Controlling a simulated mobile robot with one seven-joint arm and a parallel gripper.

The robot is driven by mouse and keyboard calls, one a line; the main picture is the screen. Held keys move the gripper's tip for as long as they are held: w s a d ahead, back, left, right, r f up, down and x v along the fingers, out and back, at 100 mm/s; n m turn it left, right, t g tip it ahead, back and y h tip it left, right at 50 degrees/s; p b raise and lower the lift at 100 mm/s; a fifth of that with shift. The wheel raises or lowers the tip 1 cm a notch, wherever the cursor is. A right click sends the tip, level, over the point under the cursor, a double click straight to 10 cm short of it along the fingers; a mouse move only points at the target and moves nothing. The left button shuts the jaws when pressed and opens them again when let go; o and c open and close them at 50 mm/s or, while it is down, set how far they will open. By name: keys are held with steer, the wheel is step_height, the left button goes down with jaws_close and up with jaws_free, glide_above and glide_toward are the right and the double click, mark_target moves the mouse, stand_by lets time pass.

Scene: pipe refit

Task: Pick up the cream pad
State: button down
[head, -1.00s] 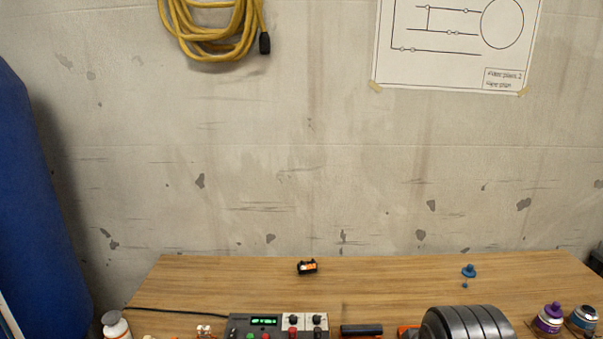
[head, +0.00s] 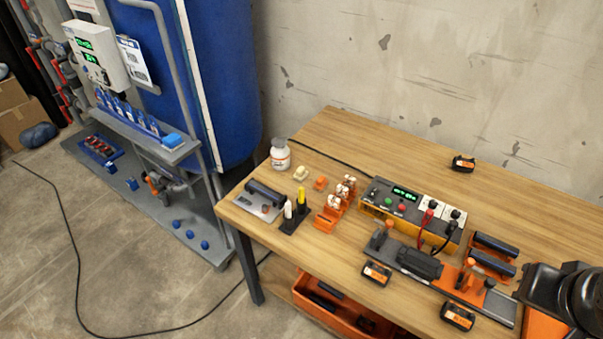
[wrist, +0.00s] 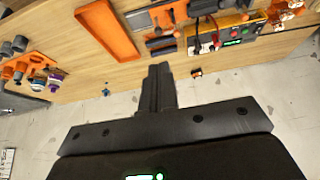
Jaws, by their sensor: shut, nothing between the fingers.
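A small cream piece (head: 301,173), which looks like the cream pad, lies on the wooden table in the head view. It is right of the white bottle (head: 280,154) and just left of a small orange block (head: 320,183). Nothing covers it. I cannot make it out in the wrist view. My gripper (wrist: 160,70) shows in the wrist view with its fingers shut together and empty, apart from the things on the table. In the head view only a dark part of my arm shows at the lower right, far from the cream piece.
A grey plate with a dark cylinder (head: 264,194), a stand with a white and a yellow marker (head: 301,200) and an orange rack (head: 328,214) are near the cream piece. An orange tray (wrist: 108,30) shows in the wrist view.

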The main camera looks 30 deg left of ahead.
stand_by(0.3)
steer(key=c, duration=0.9)
jaws_free()
